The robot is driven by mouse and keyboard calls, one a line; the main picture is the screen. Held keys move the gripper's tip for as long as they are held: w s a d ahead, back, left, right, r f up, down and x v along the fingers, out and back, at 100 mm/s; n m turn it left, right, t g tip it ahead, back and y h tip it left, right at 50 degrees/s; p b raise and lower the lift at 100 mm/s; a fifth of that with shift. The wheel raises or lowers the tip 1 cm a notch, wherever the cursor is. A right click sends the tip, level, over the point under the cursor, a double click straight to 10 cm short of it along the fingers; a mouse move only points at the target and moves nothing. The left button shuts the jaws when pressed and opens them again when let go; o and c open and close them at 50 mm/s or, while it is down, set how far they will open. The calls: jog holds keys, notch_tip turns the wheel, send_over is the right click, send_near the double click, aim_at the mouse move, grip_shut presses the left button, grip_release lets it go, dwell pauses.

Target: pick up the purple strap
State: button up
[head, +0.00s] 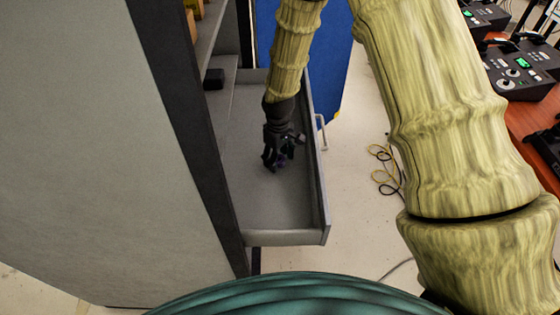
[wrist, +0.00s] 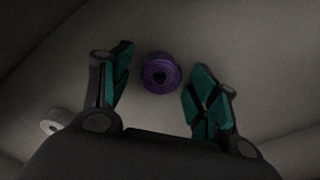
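The purple strap (wrist: 160,73) is a rolled coil with a dark centre. In the wrist view it lies on the drawer floor between and a little beyond my two fingertips. My gripper (wrist: 158,80) is open, with one teal-padded finger on each side of the strap and a gap to each. In the head view my gripper (head: 281,152) reaches down into the open grey drawer (head: 290,236). A small bit of purple (head: 281,163) shows by the fingers; most of the strap is hidden behind them there.
The drawer's walls surround my gripper, with its handle (head: 322,133) on the right side. A tall grey cabinet (head: 95,130) stands at left. A small pale round object (wrist: 53,123) lies left of my gripper in the wrist view. Yellow and black cables (head: 385,170) lie on the floor.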

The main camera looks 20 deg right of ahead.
jog(key=c, duration=0.3)
jog(key=shift+w+f, duration=0.1)
jog(key=shift+c, duration=1.4)
